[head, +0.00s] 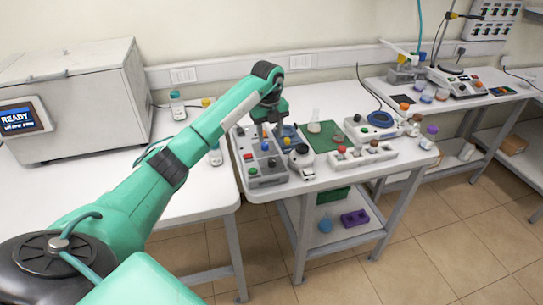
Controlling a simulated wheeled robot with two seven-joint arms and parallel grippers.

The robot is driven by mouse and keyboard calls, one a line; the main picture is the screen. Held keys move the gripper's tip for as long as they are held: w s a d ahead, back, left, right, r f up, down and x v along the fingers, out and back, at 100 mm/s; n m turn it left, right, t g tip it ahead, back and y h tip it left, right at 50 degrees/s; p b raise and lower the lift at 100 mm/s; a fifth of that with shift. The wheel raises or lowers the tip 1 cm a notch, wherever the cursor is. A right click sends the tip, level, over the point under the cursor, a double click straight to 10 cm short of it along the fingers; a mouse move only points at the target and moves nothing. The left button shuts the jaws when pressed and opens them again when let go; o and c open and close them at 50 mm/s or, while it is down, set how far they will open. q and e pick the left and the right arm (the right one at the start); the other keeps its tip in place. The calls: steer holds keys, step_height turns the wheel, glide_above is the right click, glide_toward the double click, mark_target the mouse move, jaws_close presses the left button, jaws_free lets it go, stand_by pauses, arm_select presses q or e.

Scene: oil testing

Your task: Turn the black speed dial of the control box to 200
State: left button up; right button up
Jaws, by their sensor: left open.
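The grey control box (257,177) sits at the left end of the middle table. A red button and a green button show on its top. My left gripper (267,137) points down over the back part of the box, with its jaws open. A small knob sits close below the fingertips. I cannot make out for sure which knob is the black speed dial, nor its scale. I cannot tell whether the fingers touch or straddle it. My right gripper is not in view.
A green mat (322,138), a flask (314,122) and a white rack (362,158) lie further right. Bottles (177,106) stand on the left table beside a large grey machine (75,92).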

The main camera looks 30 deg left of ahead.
mark_target(272, 160)
arm_select(q)
step_height(272, 160, down, 10)
steer(key=p, duration=0.2)
steer(key=shift+w+d+r+p, duration=0.15)
steer(key=shift+r+p, duration=0.05)
steer(key=shift+p, duration=0.15)
steer(key=shift+f, duration=0.55)
steer(key=c, duration=1)
